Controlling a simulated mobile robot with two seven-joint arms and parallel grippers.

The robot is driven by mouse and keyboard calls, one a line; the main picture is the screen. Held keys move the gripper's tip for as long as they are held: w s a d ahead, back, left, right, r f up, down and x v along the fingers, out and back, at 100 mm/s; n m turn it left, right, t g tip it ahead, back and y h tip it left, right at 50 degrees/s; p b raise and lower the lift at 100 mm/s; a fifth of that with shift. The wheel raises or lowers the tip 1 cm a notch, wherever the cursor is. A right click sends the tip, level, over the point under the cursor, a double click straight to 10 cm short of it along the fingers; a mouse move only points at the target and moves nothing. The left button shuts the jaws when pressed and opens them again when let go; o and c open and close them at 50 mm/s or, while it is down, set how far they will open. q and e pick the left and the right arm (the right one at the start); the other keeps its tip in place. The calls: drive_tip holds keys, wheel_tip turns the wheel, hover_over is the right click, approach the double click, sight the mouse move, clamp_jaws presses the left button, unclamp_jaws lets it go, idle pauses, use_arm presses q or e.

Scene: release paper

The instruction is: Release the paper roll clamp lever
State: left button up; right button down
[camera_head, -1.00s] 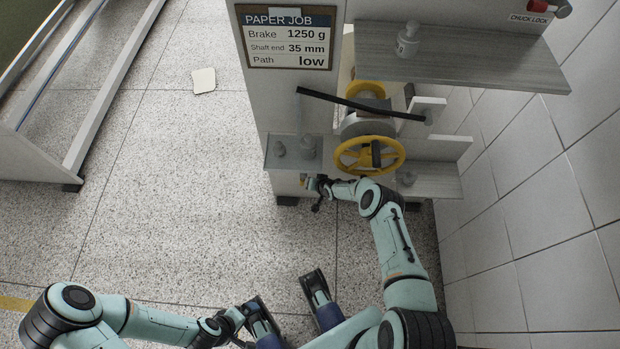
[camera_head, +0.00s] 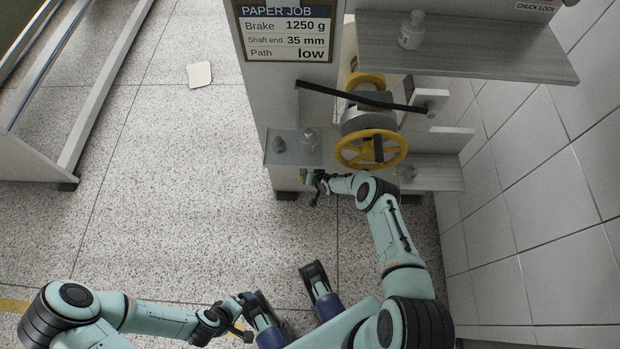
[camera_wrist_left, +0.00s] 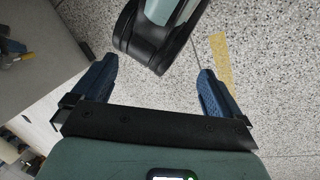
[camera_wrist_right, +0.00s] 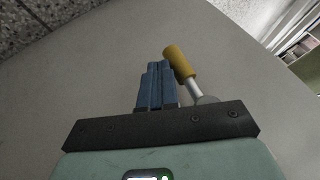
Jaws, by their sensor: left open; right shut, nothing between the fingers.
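A short lever with a yellow grip and metal shaft (camera_wrist_right: 180,65) sticks out from a pale panel in the right wrist view. My right gripper (camera_wrist_right: 156,68) is shut and empty, its blue fingers just left of the yellow grip; I cannot tell if they touch it. In the head view my right gripper (camera_head: 310,182) is low at the front of the machine, and the lever is only a small yellow spot (camera_head: 303,176) there. My left gripper (camera_wrist_left: 158,68) is open and empty, held low over the floor, away from the machine.
The machine has a yellow handwheel (camera_head: 371,149), a black bar (camera_head: 345,92) and a job sign (camera_head: 288,30). Small shelves (camera_head: 282,160) flank the wheel. A wide shelf (camera_head: 480,50) holds a white bottle (camera_head: 411,33). Tiled wall on the right; open floor on the left.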

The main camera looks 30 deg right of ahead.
sight(301, 178)
use_arm(q)
drive_tip(key=shift+w+a+f, duration=0.1)
drive_tip(key=shift+w+f, duration=0.05)
use_arm(e)
drive_tip(key=shift+w, duration=0.1)
